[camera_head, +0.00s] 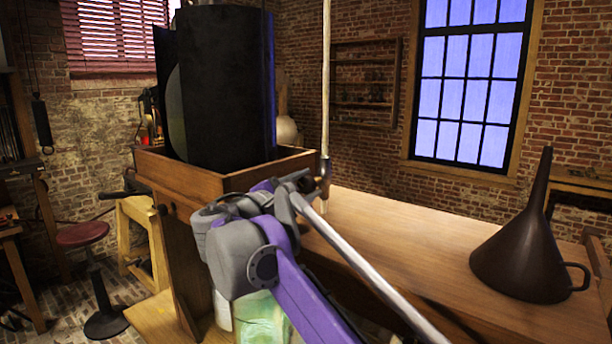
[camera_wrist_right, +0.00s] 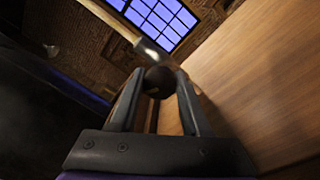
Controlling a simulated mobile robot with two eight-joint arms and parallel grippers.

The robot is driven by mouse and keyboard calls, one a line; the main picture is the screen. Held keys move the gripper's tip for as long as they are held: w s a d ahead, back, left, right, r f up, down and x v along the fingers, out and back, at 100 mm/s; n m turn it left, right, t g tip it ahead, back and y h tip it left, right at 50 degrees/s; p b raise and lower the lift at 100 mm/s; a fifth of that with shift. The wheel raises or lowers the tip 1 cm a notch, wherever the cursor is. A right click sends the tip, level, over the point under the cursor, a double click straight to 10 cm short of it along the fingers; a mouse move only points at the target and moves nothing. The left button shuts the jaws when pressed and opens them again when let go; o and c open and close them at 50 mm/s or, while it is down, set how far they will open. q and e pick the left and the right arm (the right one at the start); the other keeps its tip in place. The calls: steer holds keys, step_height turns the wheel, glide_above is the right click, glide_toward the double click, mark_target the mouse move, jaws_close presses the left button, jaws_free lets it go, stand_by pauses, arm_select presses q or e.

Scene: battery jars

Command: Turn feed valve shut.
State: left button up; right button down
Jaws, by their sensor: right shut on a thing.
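A pale vertical pipe (camera_head: 326,80) comes down to the right of the large black cylinder. A small dark and brass fitting (camera_head: 325,168), which looks like the feed valve, is at its lower end. My right gripper (camera_head: 312,187) is at this fitting, next to the wooden box's right corner. In the right wrist view, the right gripper's fingers (camera_wrist_right: 160,88) close on a dark round knob (camera_wrist_right: 158,82), with the pale pipe (camera_wrist_right: 128,28) beyond it. The knob's turned angle cannot be told. My left gripper is not in view.
The black cylinder (camera_head: 228,90) stands in a wooden box (camera_head: 200,180) left of the gripper. A dark funnel (camera_head: 520,255) stands on the right of the wooden bench (camera_head: 400,235). The bench between is mostly clear. A greenish jar (camera_head: 262,320) is below my arm.

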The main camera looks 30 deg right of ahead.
steer(key=m+p, duration=0.1)
steer(key=m, duration=0.1)
steer(key=m+p, duration=0.2)
steer(key=m, duration=0.1)
steer(key=m+h+p, duration=0.1)
steer(key=m+p, duration=0.1)
steer(key=shift+r+m+g, duration=0.3)
steer(key=shift+m, duration=0.1)
steer(key=shift+w+f+m, duration=0.1)
steer(key=shift+m, duration=0.8)
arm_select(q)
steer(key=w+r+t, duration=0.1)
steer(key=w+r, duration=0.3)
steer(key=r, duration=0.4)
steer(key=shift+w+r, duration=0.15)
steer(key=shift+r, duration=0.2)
arm_select(e)
steer(key=shift+f+m, duration=0.1)
steer(key=shift+m, duration=1.5)
steer(key=shift+m+g, duration=0.3)
steer(key=shift+c, duration=2)
jaws_free()
steer(key=shift+a+f, duration=0.1)
steer(key=shift+a, duration=0.05)
